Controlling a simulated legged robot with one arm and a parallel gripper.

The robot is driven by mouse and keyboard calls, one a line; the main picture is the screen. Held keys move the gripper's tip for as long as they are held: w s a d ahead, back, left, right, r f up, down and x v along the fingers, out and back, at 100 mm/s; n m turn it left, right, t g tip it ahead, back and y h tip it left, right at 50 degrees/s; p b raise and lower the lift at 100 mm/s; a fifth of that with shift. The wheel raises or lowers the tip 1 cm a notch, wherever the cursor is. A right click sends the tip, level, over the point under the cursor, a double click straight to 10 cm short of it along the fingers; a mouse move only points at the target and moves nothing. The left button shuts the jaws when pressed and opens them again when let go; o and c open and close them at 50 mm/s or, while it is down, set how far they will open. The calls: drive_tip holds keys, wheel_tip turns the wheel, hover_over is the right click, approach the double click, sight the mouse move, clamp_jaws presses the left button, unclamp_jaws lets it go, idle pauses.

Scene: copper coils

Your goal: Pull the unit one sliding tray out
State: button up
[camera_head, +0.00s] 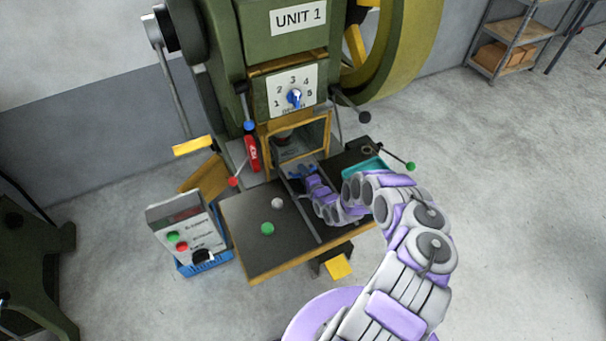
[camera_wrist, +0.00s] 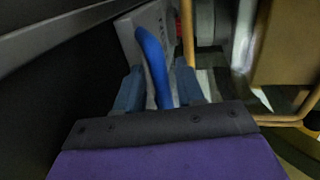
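The green press labelled UNIT 1 (camera_head: 298,17) stands in the head view, with a yellow-framed opening above a dark work table. A grey tray piece (camera_wrist: 130,38) with partly readable lettering shows in the wrist view, with a curved blue handle (camera_wrist: 156,66) in front of it. My gripper (camera_head: 301,171) is at the front of the opening in the head view. In the wrist view its two blue-grey fingers (camera_wrist: 158,88) stand apart with the handle between them. A small gap seems to show beside the handle. My gripper hides much of the tray in the head view.
The dark work table (camera_head: 258,214) has a green button (camera_head: 267,228) and a pale knob. A control box (camera_head: 186,235) stands at its left. A red-tipped lever (camera_head: 235,182) and a green-tipped lever (camera_head: 409,166) flank the opening. Open floor lies to the right.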

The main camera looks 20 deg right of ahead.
drive_tip(key=shift+c, duration=0.3)
clamp_jaws()
drive_tip(key=shift+s+f, duration=0.1)
